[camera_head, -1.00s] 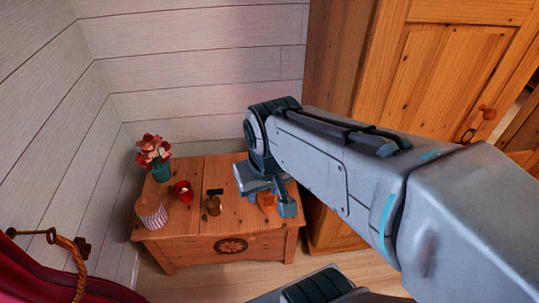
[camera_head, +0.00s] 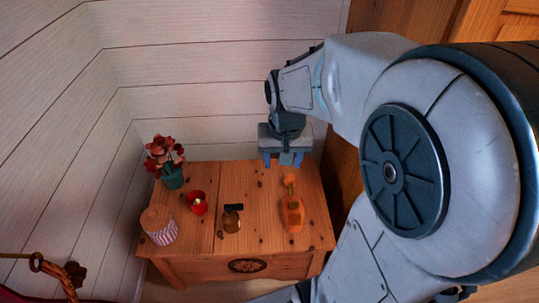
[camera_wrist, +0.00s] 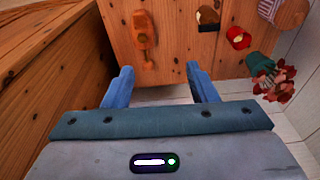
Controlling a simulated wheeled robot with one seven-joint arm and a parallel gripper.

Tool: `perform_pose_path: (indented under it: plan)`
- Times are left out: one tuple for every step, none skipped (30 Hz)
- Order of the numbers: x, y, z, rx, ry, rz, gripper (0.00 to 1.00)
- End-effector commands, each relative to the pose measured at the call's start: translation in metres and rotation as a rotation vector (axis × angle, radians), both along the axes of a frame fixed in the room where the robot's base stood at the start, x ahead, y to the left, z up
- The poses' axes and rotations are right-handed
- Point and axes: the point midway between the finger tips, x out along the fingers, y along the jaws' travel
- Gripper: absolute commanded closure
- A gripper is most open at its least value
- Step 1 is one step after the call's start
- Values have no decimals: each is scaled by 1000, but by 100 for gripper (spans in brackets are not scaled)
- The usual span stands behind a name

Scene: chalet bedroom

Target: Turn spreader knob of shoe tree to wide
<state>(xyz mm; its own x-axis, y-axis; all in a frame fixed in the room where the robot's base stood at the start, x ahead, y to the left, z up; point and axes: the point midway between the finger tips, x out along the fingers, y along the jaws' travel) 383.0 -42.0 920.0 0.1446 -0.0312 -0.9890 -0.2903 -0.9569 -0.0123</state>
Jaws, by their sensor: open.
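The orange wooden shoe tree (camera_head: 292,214) lies on top of the wooden chest (camera_head: 262,235), toward its right side. A smaller end piece (camera_head: 289,180) sits at its back end, with a thin dark part between the two. Which part is the spreader knob is too small to tell. The shoe tree also shows near the top of the wrist view (camera_wrist: 142,32). My gripper (camera_head: 284,160) is open and empty, above the back edge of the chest, behind and apart from the shoe tree. Its blue fingers (camera_wrist: 160,70) are spread wide in the wrist view.
A white plank wall (camera_head: 220,80) rises behind, and a wooden wardrobe (camera_head: 425,18) is at right.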

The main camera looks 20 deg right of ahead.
Motion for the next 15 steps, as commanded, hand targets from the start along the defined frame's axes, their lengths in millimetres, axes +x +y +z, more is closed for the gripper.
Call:
perform_pose_path:
  plan:
    - [14,-10,-36,6,22,-45,48]
    - [21,-16,-48,9,32,-70,48]
    - [32,-23,-66,14,43,-107,48]
    - [39,-29,-79,18,53,-132,48]
    - [46,-35,-92,21,61,-159,48]
    - [55,-43,-109,26,71,-191,48]
    - [60,-49,-122,29,79,-217,48]
    - [66,-55,-134,33,86,-239,48]
    - [73,-62,-150,37,96,-269,48]
    - [77,-68,-161,41,103,-289,48]
    - [81,-72,-171,44,109,-306,48]
    - [86,-78,-183,47,115,-329,48]
    - [89,-82,-191,50,119,-344,48]
    - [91,-85,-198,52,123,-357,48]
    - [94,-89,-206,55,127,-372,48]
